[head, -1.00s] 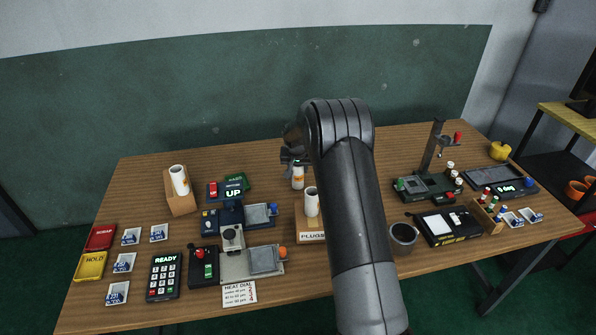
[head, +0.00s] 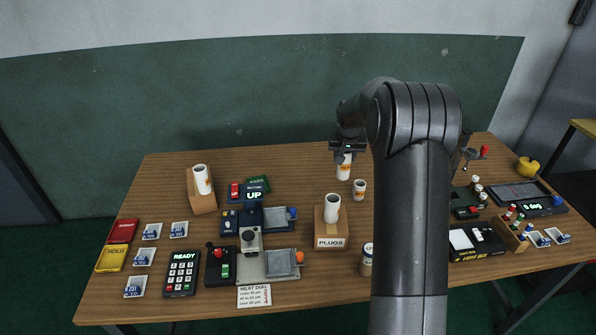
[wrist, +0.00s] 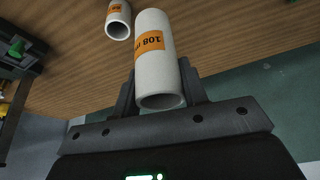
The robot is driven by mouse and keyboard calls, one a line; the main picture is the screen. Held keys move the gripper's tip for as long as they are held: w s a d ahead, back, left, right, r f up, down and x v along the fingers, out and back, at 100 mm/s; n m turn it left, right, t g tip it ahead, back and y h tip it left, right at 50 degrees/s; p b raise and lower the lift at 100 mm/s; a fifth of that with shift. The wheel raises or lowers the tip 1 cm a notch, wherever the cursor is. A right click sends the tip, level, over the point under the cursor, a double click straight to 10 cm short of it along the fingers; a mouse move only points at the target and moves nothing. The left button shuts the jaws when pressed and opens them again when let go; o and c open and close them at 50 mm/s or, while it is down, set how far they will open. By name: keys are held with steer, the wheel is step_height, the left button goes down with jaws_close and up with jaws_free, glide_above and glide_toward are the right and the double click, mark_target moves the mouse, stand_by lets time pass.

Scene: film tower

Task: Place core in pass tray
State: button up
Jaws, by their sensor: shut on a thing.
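The core, a white tube with an orange label (wrist: 153,60), is between my gripper's fingers (wrist: 158,92) in the wrist view, and the label shows 108. My gripper (head: 347,148) is shut on it. In the head view this core (head: 344,171) hangs upright below the gripper, over the back middle of the table. A small green tray-like piece (head: 258,184) lies left of it, behind the UP box; its label is too small to read, so I cannot tell whether it is the pass tray.
A second labelled tube (head: 359,189) stands close by. White tubes stand on the PLUGS box (head: 330,242) and a wooden block (head: 202,204). Red (head: 122,231) and yellow (head: 112,258) trays lie at far left. The table between block and PLUGS box holds several devices.

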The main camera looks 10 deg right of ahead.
steer(key=w+a+r+n+y, duration=0.1)
steer(key=w+a, duration=0.1)
steer(key=a, duration=0.6)
steer(key=w+a+r+n, duration=0.1)
steer(key=w+a+n, duration=0.1)
steer(key=a, duration=0.5)
steer(key=w+a+f, duration=0.4)
steer(key=a+f, duration=0.6)
steer(key=a, duration=0.1)
steer(key=shift+f, duration=0.35)
steer(key=shift+f, duration=0.6)
steer(key=o, duration=1)
steer(key=shift+r, duration=0.1)
